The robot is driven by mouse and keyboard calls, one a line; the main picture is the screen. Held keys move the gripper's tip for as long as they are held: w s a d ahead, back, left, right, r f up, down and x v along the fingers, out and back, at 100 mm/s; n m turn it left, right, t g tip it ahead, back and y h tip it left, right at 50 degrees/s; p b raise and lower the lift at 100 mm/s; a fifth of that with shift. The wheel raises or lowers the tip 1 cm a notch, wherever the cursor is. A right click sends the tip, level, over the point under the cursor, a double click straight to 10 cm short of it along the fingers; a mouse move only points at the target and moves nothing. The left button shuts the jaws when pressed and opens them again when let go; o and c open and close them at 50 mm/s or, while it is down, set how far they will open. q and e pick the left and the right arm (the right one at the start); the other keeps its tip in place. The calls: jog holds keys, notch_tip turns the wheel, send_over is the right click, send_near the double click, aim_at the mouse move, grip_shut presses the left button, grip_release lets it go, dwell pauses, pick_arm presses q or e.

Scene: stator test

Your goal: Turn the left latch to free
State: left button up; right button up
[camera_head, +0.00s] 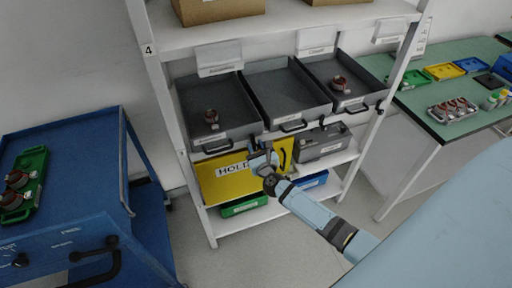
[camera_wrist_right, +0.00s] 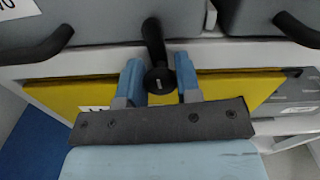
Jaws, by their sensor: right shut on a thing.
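The left latch (camera_wrist_right: 154,48) is a black lever with a round hub (camera_wrist_right: 159,80), on the front edge of the shelf between two grey trays. In the wrist view its lever points up, leaning slightly left. My right gripper (camera_wrist_right: 159,84) is shut on the latch, with one blue finger on each side of the hub. In the head view my right gripper (camera_head: 262,158) reaches the shelf front below the grey trays and hides most of the latch. My left gripper is not in view.
The left grey tray (camera_head: 236,128) and right grey tray (camera_head: 369,96) each hold a stator; the middle one (camera_head: 262,82) is empty. A blue cart (camera_head: 75,135) stands left, a green-topped table (camera_head: 425,105) right.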

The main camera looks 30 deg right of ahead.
jog(key=n, duration=0.4)
jog(key=shift+p, duration=0.3)
jog(key=n+p, duration=0.1)
jog(key=n, duration=0.4)
jog(key=shift+a, duration=0.1)
jog(key=n, duration=0.3)
jog(key=shift+n+p, duration=0.3)
jog(key=shift+p, duration=0.1)
jog(key=shift+f+n+p, duration=0.15)
jog(key=shift+n+p, duration=0.35)
jog(key=shift+n, duration=1.5)
jog(key=o, duration=0.9)
